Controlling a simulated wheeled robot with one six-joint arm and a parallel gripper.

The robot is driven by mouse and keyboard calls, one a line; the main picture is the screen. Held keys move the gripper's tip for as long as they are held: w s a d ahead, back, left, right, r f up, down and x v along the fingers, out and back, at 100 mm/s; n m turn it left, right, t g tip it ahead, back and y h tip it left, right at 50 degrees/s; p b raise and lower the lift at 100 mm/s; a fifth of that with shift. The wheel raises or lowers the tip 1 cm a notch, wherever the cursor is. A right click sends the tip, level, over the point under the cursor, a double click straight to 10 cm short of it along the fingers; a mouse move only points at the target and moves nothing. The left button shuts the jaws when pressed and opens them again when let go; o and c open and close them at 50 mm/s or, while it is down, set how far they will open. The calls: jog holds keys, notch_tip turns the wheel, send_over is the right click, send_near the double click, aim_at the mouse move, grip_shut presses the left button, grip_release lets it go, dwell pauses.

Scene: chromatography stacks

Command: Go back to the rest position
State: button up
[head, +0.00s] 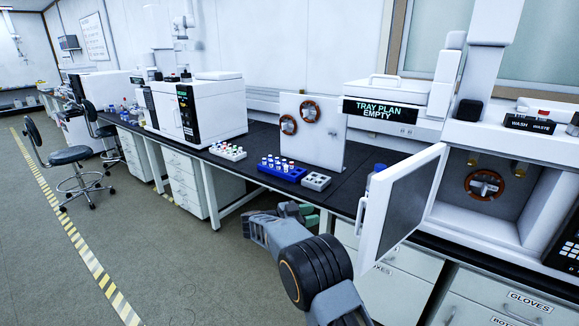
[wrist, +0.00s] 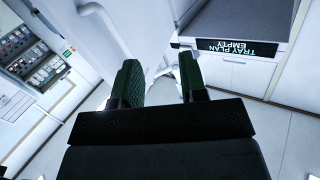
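My gripper (head: 304,213) is in front of the bench in the head view, at the end of my arm, partly hidden behind my own wrist. In the wrist view its two green-padded fingers (wrist: 160,82) stand apart. I see nothing held between them; only pale background surfaces show in the gap. The arm is folded low in front of the bench, left of the open white door (head: 405,205) of the instrument at right.
The dark bench (head: 345,190) holds a blue rack (head: 282,171) with vials, a grey rack (head: 316,181), a white rack (head: 228,152) and an upright white panel (head: 313,128). The open door juts over the bench edge. Stools (head: 70,157) stand at left; the floor (head: 185,265) is clear.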

jog(key=w+a+f+n+t+y, duration=0.3)
jog(key=w+a+n+t+y, duration=0.45)
jog(key=n+t+y, duration=0.35)
jog(key=s+a+n+g+y+p, duration=0.1)
jog(key=s+a+n+g+y, duration=0.15)
jog(key=s+y, duration=0.2)
jog(key=s+a+n+g+y+p, duration=0.1)
jog(key=s+g+y, duration=0.25)
jog(key=s, duration=0.25)
jog(key=s+d+r+n+g+p, duration=0.1)
jog(key=s+d+g, duration=0.35)
jog(key=s, duration=0.65)
jog(key=s+d+r+n+g+p, duration=0.1)
jog(key=s+d+n+g, duration=0.15)
jog(key=s+d, duration=0.6)
jog(key=s+d+r+m+h+p, duration=0.1)
jog(key=s+d+r, duration=0.3)
jog(key=s, duration=0.6)
notch_tip(320, 180, up, 2)
jog(key=shift+r+t+h, duration=0.15)
jog(key=shift+t+h, duration=0.25)
jog(key=shift+h, duration=0.3)
